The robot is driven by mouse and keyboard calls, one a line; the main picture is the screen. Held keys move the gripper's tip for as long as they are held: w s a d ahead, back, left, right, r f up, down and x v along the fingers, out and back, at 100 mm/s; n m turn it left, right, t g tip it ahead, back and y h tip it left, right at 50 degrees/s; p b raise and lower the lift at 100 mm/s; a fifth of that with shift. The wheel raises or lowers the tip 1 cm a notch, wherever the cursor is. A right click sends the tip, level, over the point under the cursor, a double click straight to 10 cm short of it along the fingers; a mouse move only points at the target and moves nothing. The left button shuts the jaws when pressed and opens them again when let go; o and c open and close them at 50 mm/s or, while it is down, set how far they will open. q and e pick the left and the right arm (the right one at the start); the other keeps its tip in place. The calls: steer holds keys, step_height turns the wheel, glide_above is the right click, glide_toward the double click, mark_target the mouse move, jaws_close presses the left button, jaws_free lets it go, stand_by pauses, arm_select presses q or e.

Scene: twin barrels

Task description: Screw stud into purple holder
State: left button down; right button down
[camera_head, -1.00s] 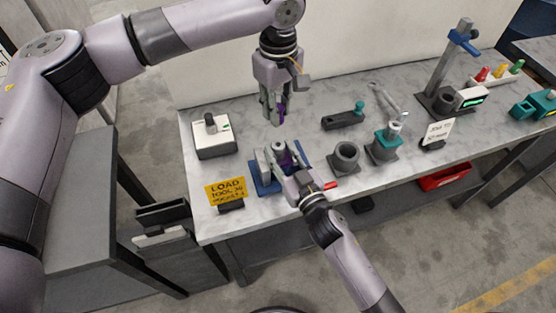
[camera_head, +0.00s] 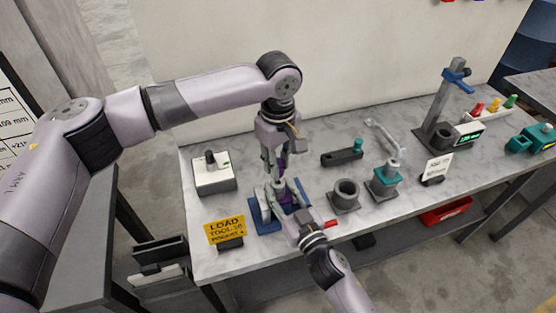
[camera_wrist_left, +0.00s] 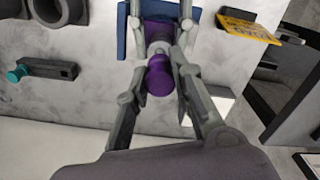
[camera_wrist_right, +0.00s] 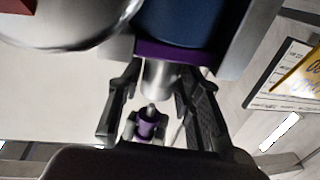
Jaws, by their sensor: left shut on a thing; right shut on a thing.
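The purple stud (camera_wrist_left: 160,76) with a grey tip is held in my left gripper (camera_head: 279,167), which is shut on it. It also shows in the right wrist view (camera_wrist_right: 147,127). My right gripper (camera_head: 281,190) is shut on the purple holder, whose purple collar (camera_wrist_right: 172,52) and silver neck show in the right wrist view. In the left wrist view the holder (camera_wrist_left: 158,32) lies just beyond the stud, roughly in line with it. Whether stud and holder touch is hard to tell.
A blue fixture (camera_head: 262,216) stands under the right gripper. A yellow load sign (camera_head: 225,229) and a white box (camera_head: 214,175) are to the left. A grey ring socket (camera_head: 345,193), a teal-topped holder (camera_head: 386,181) and a grey block (camera_head: 342,157) stand to the right.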

mark_target(278, 195)
arm_select(q)
steer(key=shift+f, duration=0.9)
steer(key=shift+f, duration=0.55)
